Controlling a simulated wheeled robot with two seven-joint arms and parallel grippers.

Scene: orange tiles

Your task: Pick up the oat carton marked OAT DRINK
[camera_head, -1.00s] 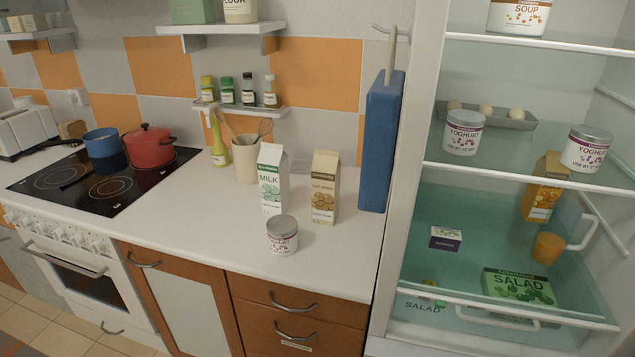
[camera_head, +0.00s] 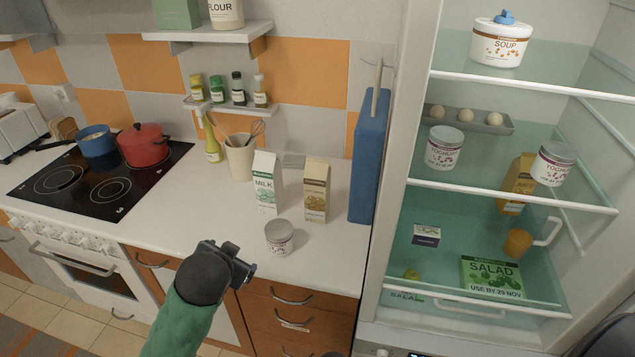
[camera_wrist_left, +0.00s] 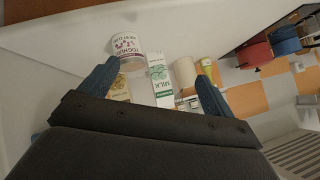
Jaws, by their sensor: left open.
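A tan and white carton (camera_head: 316,192) stands upright on the white counter, right of the milk carton (camera_head: 267,183); its small print is not legible, but it looks like the oat carton. In the left wrist view the tan carton (camera_wrist_left: 121,88) shows between the fingers, partly hidden by the left one. My left gripper (camera_head: 243,266) is open and empty at the counter's front edge, apart from the cartons. Its blue fingers (camera_wrist_left: 158,72) show in the left wrist view.
A yoghurt tub (camera_head: 279,238) stands in front of the cartons. A blue board (camera_head: 369,158) stands upright to their right, beside the open fridge (camera_head: 390,190). A utensil pot (camera_head: 240,158) is behind left. An orange carton (camera_head: 516,184) stands inside the fridge.

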